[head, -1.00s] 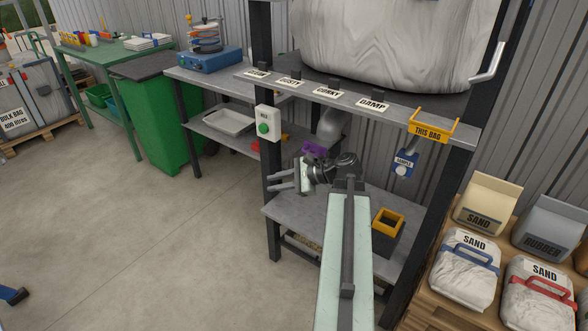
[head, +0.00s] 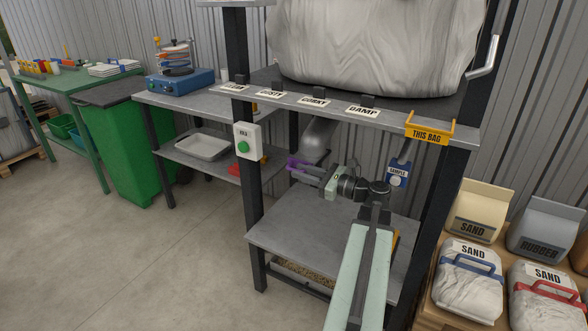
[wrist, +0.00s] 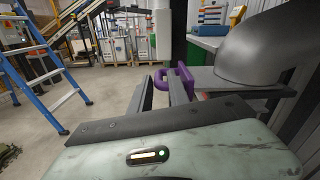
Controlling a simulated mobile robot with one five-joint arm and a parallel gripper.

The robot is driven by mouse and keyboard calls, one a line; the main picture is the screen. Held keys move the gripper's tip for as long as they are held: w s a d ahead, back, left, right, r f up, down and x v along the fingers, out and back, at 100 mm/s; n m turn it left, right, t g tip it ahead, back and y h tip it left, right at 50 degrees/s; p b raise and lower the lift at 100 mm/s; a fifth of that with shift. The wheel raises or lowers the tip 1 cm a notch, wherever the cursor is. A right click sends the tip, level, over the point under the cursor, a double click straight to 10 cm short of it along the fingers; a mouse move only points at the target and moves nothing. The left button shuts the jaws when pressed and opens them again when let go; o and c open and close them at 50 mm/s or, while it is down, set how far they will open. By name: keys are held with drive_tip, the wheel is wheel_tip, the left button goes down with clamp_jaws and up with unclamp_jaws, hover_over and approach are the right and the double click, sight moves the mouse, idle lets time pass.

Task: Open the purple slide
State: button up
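The purple slide (head: 296,162) shows as a purple handle below the grey spout (head: 320,138) under the upper shelf. In the wrist view its looped purple handle (wrist: 186,74) is just beyond my fingertips, below the large grey spout (wrist: 262,50). My gripper (head: 302,171) is level, pointing left at the handle. In the wrist view my gripper (wrist: 160,92) has its two fingers apart with nothing clamped. One part of the handle appears between the fingers and the rest passes behind the right finger. I cannot tell whether they touch.
A white box with a green button (head: 247,141) is on the front post. A blue sample tag (head: 398,174) hangs at right. The lower shelf (head: 300,232) is mostly clear. A blue ladder (wrist: 45,70) stands left in the wrist view.

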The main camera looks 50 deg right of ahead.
drive_tip(key=x, duration=0.3)
drive_tip(key=shift+w+a, duration=0.15)
drive_tip(key=shift+c, duration=0.3)
clamp_jaws()
idle(1.0)
